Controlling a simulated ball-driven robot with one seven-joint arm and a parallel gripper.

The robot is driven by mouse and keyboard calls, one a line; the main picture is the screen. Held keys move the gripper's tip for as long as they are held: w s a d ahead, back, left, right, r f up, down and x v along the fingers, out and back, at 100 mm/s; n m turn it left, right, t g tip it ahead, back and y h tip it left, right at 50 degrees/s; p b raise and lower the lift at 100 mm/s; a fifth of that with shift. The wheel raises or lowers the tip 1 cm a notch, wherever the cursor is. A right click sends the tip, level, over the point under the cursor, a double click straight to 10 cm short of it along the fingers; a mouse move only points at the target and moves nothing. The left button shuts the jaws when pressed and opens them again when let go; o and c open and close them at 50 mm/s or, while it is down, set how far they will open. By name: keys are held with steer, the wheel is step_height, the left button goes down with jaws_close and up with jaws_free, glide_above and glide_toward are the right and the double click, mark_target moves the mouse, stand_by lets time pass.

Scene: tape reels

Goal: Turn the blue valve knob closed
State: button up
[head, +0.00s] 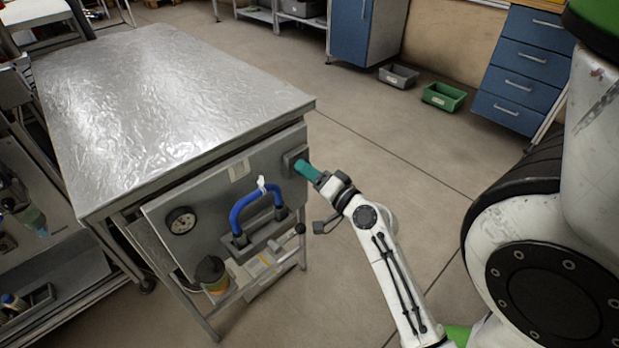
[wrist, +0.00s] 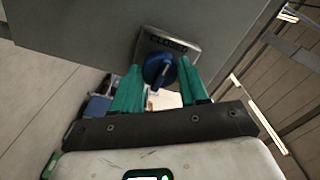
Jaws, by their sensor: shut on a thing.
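The blue valve knob (wrist: 158,71) sits on a small plate marked "CLOSED" (wrist: 170,44) on the grey panel in the wrist view. My gripper (wrist: 160,82) has its two green fingers on either side of the knob and is shut on it. In the head view my gripper (head: 307,170) reaches the right end of the grey panel (head: 215,190), and the knob is hidden there behind the green fingers.
The panel hangs on the front of a metal-topped table (head: 170,90). It also carries a round gauge (head: 181,220) and a blue handle (head: 256,207) left of my gripper. Green (head: 444,97) and grey (head: 398,76) bins lie on the floor behind. Open floor lies right of the table.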

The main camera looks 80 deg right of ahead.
steer(key=shift+n, duration=0.3)
steer(key=shift+f, duration=0.1)
steer(key=o, duration=1.1)
steer(key=shift+c, duration=0.2)
steer(key=b+v, duration=0.2)
steer(key=v, duration=0.8)
steer(key=shift+s+a, duration=0.3)
